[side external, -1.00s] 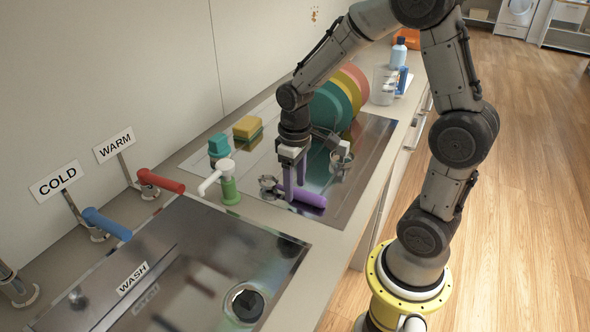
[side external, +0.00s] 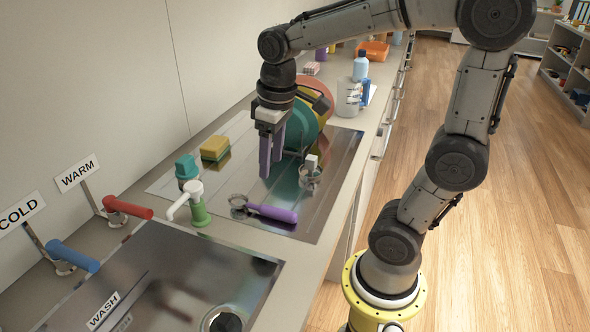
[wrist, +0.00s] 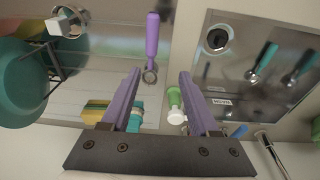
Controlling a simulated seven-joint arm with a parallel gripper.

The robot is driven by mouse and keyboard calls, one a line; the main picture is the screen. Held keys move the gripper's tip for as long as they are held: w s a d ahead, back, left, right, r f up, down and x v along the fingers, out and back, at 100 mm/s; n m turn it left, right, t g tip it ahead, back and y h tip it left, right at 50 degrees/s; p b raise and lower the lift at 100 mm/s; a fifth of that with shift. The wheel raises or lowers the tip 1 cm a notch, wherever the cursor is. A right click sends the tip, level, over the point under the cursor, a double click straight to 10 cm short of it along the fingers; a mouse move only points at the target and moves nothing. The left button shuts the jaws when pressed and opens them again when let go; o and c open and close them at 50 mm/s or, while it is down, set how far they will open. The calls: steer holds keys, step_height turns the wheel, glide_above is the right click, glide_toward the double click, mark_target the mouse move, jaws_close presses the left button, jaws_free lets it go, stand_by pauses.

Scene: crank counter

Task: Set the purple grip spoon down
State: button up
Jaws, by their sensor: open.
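The purple grip spoon (side external: 270,213) lies on the metal drainboard (side external: 318,222), its round metal end to the left and its purple handle to the right. It also shows in the wrist view (wrist: 152,38), beyond and between the fingertips, apart from them. My gripper (side external: 271,172) is open and empty, with its purple fingers pointing down above the drainboard, behind the spoon. In the wrist view my gripper (wrist: 160,75) has a wide gap between its fingers.
A sink (side external: 165,262) marked WASH is at the front. A green-and-white dispenser (side external: 194,205), a teal-topped item (side external: 187,168) and a yellow sponge (side external: 214,148) stand to the left. Colored plates (side external: 303,128) stand behind my gripper. A small metal cup (side external: 310,177) is to the right.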

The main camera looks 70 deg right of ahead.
steer(key=s+a+t, duration=0.4)
steer(key=s, duration=0.5)
steer(key=shift+s+r, duration=0.15)
steer(key=shift+s, duration=0.25)
